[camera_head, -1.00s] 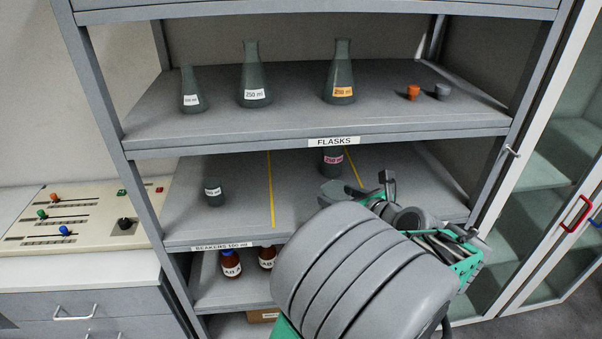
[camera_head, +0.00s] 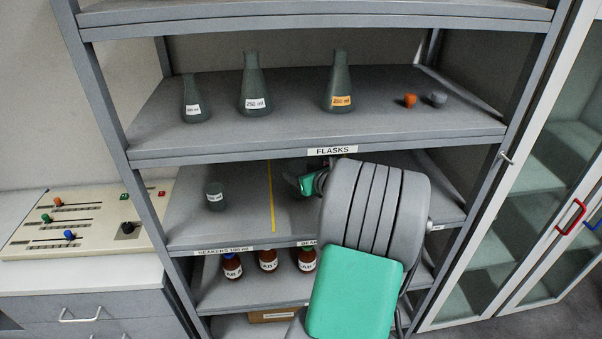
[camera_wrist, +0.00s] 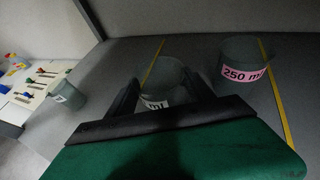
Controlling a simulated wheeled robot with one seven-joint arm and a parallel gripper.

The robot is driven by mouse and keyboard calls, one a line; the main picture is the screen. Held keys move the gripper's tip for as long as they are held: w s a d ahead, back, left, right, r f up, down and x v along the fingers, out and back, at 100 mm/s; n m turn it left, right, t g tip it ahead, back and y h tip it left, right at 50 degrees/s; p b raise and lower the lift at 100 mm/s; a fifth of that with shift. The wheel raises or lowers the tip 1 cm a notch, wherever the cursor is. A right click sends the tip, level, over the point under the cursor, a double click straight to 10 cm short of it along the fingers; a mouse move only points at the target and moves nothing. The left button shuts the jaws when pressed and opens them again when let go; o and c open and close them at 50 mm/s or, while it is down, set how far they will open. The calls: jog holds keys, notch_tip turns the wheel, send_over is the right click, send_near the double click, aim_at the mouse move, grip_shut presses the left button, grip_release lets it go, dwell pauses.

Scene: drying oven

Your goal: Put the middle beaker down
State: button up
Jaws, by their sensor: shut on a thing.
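The middle beaker (camera_wrist: 162,80) is grey-green glass with a white label, mostly covered by the gripper. It stands between the two dark fingers of my gripper (camera_wrist: 160,88), which is shut on it. It looks about upright, over the shelf with a yellow line just behind it; I cannot tell if its base touches the shelf. In the head view my gripper (camera_head: 306,184) is inside the beaker shelf (camera_head: 240,228), and my arm hides the held beaker.
A beaker labelled 250 ml in pink (camera_wrist: 241,60) stands close on the right, by another yellow line. A smaller beaker (camera_head: 214,196) stands on the left, past the left yellow line (camera_head: 271,200). The flask shelf (camera_head: 320,146) is above; brown bottles (camera_head: 268,260) are below.

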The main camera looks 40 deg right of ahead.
jog(key=shift+f, duration=0.45)
jog(key=o, duration=1.4)
jog(key=shift+f, duration=0.15)
